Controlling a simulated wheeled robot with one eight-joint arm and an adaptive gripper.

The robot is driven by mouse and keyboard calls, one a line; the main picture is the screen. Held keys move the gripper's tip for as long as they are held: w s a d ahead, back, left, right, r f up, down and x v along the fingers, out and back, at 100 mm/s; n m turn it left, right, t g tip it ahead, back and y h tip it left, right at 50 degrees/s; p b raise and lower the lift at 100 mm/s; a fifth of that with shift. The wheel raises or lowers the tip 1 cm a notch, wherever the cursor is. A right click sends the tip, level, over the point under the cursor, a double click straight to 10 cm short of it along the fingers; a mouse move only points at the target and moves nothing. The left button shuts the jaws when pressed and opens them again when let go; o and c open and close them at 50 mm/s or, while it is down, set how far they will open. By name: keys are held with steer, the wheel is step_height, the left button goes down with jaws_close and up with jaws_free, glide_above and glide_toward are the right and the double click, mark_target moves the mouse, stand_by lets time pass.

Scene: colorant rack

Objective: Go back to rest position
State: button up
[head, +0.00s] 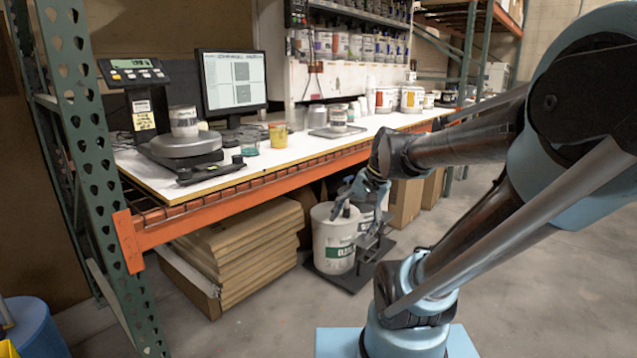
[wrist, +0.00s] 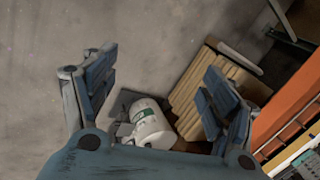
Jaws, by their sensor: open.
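My gripper (wrist: 157,90) is open, with its two fingers wide apart and nothing between them in the wrist view. In the head view my gripper (head: 368,205) hangs at the end of my arm, in front of the bench's orange beam. It overlaps the white buckets on the floor there. A white bucket (head: 333,245) with a green label stands below it on a dark mat. The bucket also shows in the wrist view (wrist: 150,122), beyond the fingers and apart from them. A second bucket is partly hidden behind my gripper in the head view.
A white bench (head: 230,165) with an orange beam (head: 160,228) runs along the left. A scale (head: 180,150) with a can, a monitor (head: 232,80) and several cups stand on it. Stacked boards (head: 240,255) lie under it. The floor (head: 560,270) at the right is clear.

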steer(key=s+d+f+n+h, duration=0.3)
steer(key=s+d+f+n, duration=0.2)
steer(key=s+d+f, duration=0.2)
steer(key=shift+s+d+f+h, duration=0.35)
steer(key=shift+s+d, duration=0.3)
steer(key=shift+d, duration=0.55)
steer(key=shift+r, duration=0.1)
